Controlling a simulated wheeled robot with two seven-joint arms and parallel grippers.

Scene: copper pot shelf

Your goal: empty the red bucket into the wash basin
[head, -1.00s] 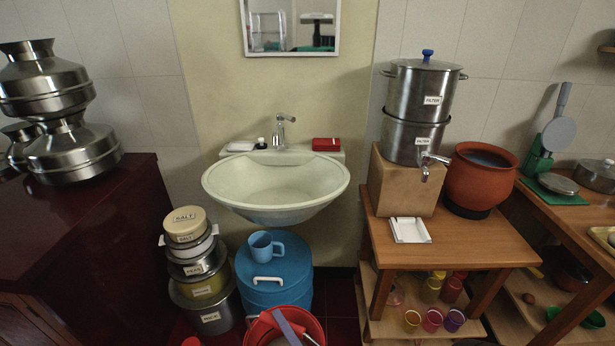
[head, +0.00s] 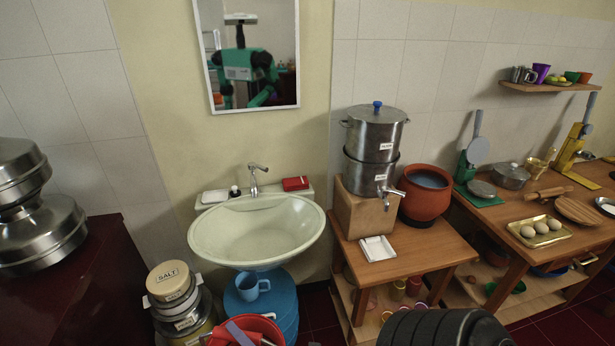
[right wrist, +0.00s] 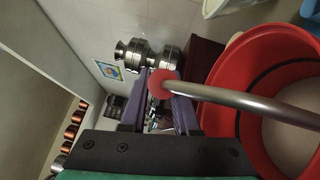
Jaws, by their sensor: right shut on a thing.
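The red bucket (head: 268,327) is at the bottom edge of the head view, cut off, in front of the blue drum. My right gripper (right wrist: 158,92) is shut on the bucket's metal handle (right wrist: 245,102), near its round red end. In the right wrist view the bucket (right wrist: 216,82) fills the right side; a paler area shows inside, and I cannot tell if it is contents or the bottom. The pale green wash basin (head: 257,236) is on the wall, above and beyond the bucket, apart from it. Its bowl looks empty. My left gripper is not in view.
A blue drum (head: 285,300) with a blue mug (head: 250,284) on it stands under the basin. Stacked tins (head: 172,285) stand to its left. A wooden stand (head: 425,252) with a filter (head: 377,133) and clay pot (head: 425,198) stands to the right. A tap (head: 254,178) rises behind the basin.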

